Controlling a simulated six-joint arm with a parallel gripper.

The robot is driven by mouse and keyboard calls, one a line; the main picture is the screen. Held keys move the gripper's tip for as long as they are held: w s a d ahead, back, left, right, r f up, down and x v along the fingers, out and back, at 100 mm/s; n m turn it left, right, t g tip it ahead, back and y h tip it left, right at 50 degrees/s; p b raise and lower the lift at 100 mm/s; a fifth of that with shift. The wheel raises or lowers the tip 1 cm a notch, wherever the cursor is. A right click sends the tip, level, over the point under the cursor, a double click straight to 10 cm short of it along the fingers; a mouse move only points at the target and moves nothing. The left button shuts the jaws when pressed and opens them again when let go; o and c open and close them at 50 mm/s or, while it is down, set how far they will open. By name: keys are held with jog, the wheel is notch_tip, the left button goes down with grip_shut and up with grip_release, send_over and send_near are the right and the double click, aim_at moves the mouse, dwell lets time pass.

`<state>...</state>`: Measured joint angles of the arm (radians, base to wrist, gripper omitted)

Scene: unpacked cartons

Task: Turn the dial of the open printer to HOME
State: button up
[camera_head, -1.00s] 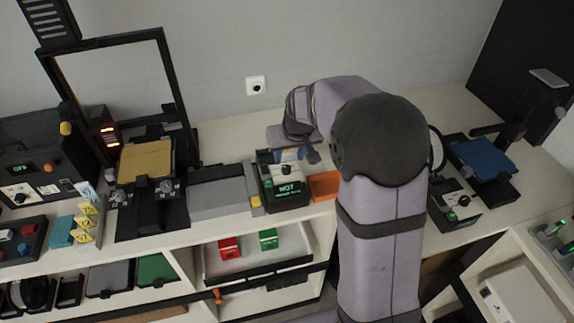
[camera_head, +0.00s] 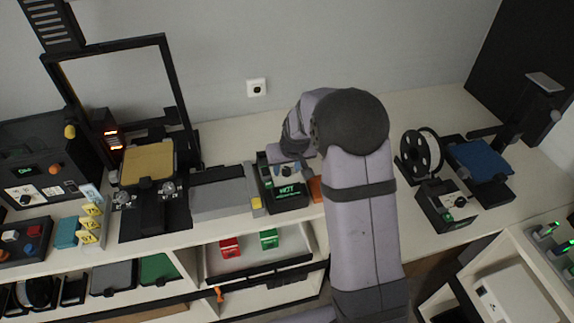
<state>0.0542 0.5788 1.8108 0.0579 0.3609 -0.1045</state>
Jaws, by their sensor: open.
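An open-frame printer with a gold bed (camera_head: 147,163) stands at the left of the bench, inside a tall black frame. A small black control box (camera_head: 290,203) to its right has a dial and a lit green display that seems to read HOT. My gripper (camera_head: 289,160) is above the back of this box, open, with its fingers mostly hidden by my arm. Whether it touches the dial cannot be seen. A second printer with a blue bed (camera_head: 480,158) stands at the right, beside another control box (camera_head: 447,206) with a dial. The dials' exact settings are too small to read.
A black enclosed printer (camera_head: 40,150) with a lit panel is at far left. A grey block (camera_head: 222,195) lies left of the near control box, an orange pad (camera_head: 316,188) at its right. A spool (camera_head: 421,155) stands by the blue-bed printer. The bench behind is clear.

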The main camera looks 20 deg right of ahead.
grip_shut()
jog(key=shift+m, duration=0.4)
jog(key=shift+a+f+m+h+b, duration=0.1)
jog(key=shift+f+m+h+b, duration=0.05)
jog(key=shift+m+h+b, duration=0.35)
jog(key=m+b, duration=0.1)
jog(key=b, duration=0.1)
jog(key=m+b, duration=0.1)
jog(key=b, duration=0.1)
jog(key=m+h+b, duration=0.1)
jog(key=b, duration=0.1)
jog(key=shift+w+a+f+m, duration=0.1)
jog(key=shift+w+f+m, duration=0.05)
jog(key=shift+f+m, duration=0.15)
jog(key=shift+a+r+m+g+h+b, duration=0.1)
jog(key=shift+r+m+g+h+b, duration=0.15)
jog(key=shift+m+b, duration=0.55)
jog(key=shift+r+m+g+h+b, duration=0.15)
jog(key=shift+m+g+h+b, duration=0.15)
jog(key=shift+m+b, duration=0.5)
